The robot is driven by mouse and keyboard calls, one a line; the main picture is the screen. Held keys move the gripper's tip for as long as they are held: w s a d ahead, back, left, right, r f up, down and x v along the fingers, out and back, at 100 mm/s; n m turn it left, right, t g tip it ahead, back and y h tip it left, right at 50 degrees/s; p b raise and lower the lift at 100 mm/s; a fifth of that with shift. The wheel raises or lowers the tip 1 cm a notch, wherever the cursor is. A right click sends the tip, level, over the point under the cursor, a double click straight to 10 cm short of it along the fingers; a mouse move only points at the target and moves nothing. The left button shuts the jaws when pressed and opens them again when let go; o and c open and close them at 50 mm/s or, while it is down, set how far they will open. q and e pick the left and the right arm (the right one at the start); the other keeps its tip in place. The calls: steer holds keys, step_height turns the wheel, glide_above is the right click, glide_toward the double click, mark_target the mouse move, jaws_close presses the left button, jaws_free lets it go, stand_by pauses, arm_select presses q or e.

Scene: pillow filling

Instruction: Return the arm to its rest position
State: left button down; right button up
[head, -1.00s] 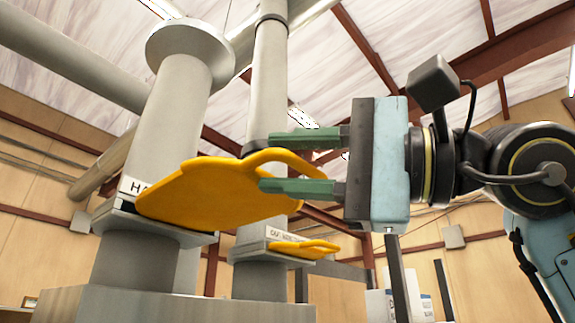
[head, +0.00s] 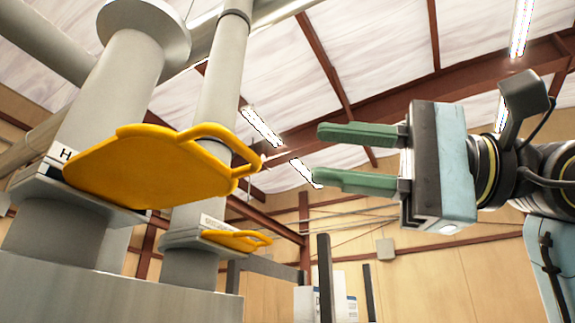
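My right gripper (head: 362,158) comes in from the right with two green fingers pointing left. The fingers are spread apart with nothing between them, so it is open and empty. It is clear of the large orange paddle-shaped plate (head: 150,172), with a gap between the fingertips and the plate's looped handle. The plate lies in the slot of the nearer grey column (head: 105,95), at the left. My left gripper is not in view.
A second, smaller orange plate (head: 235,241) sits in the farther column (head: 212,110), below and right of the first. A grey metal housing (head: 110,290) fills the lower left. Dark posts (head: 325,275) stand at bottom centre. Room between the gripper and the columns is free.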

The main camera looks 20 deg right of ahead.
steer(key=shift+v, duration=1)
